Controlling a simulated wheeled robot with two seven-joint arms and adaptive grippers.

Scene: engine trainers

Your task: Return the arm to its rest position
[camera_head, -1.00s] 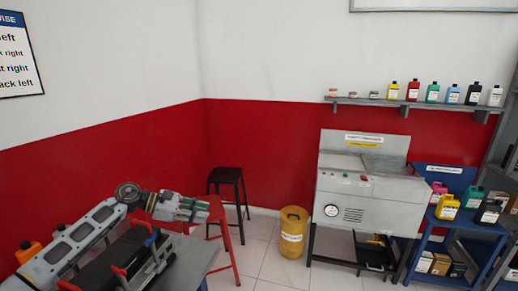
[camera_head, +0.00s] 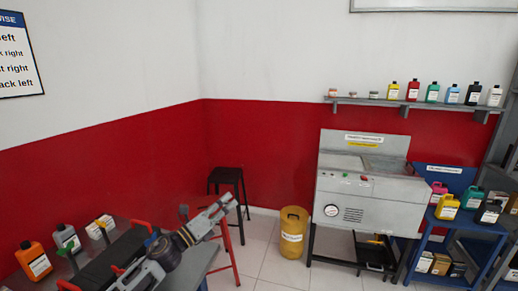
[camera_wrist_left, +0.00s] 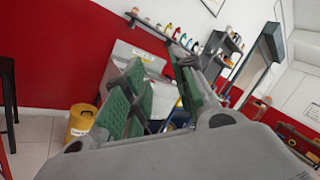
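My left gripper (camera_head: 226,206) is in the lower left of the head view, at the end of my grey left arm. It is above the right edge of the grey table (camera_head: 200,268) and points up and to the right. In the left wrist view the two green-padded fingers (camera_wrist_left: 160,62) stand apart, and I see nothing held between them. My right arm and right gripper are in neither current view.
A black tray with red handles (camera_head: 140,224) and several bottles, one orange (camera_head: 35,260), are on the table. Behind are a red stool (camera_head: 228,252), a black stool (camera_head: 226,175), a yellow bin (camera_head: 293,232) and a grey machine (camera_head: 370,195). Floor shows between them.

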